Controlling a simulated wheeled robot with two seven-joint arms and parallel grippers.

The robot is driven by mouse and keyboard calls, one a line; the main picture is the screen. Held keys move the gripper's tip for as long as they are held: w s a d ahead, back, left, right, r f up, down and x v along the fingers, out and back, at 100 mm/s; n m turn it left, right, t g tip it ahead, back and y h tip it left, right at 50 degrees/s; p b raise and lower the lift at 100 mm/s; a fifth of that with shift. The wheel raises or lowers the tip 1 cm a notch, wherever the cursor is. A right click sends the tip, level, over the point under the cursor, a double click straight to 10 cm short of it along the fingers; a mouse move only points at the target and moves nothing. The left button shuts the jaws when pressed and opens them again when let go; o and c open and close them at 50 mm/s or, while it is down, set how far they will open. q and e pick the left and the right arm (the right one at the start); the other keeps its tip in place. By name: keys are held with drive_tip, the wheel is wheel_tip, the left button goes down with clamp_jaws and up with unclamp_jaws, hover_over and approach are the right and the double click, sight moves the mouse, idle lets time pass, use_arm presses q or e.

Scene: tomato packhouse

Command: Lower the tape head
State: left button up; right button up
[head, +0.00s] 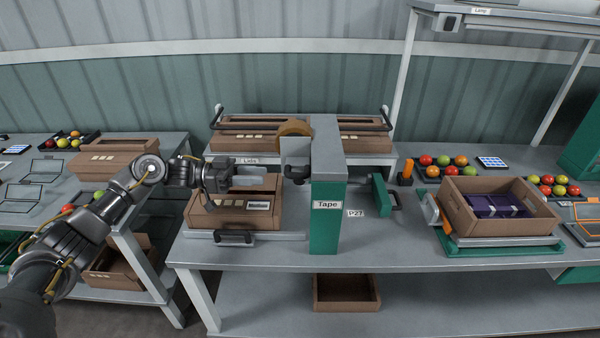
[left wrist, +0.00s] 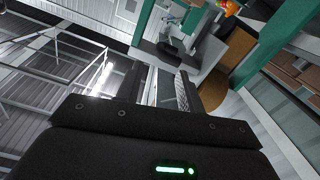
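The tape station is a green post (head: 325,222) with a "Tape" label and a grey top arm. A brown tape roll (head: 295,127) and a grey tape head (head: 294,150) with a black handle (head: 297,171) hang on its left side, above table height. My left gripper (head: 272,180) is left of the handle, fingers pointing right at it. In the left wrist view the fingers (left wrist: 168,88) are apart with nothing between them. The handle (left wrist: 170,48) shows beyond the fingertips, apart from them, and the roll (left wrist: 228,80) shows right of them. My right gripper is out of view.
A carton (head: 230,222) labelled "Medium" lies below my left gripper, by a black bar handle (head: 235,239). A green side plate (head: 381,193) stands right of the post. A crate (head: 460,218) with purple contents is at right. Bare tabletop (head: 400,252) lies between.

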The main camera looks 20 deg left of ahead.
sight(297, 177)
use_arm(q)
drive_tip(key=p+x, duration=0.3)
drive_tip(key=x, duration=0.6)
drive_tip(key=shift+w+d+p, duration=0.1)
drive_tip(key=shift+d+p, duration=0.25)
drive_tip(key=shift+w+d, duration=0.15)
drive_tip(key=shift+d, duration=0.35)
drive_tip(key=shift+f, duration=0.1)
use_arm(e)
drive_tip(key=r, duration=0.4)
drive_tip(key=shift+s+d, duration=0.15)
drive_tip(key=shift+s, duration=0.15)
use_arm(q)
clamp_jaws()
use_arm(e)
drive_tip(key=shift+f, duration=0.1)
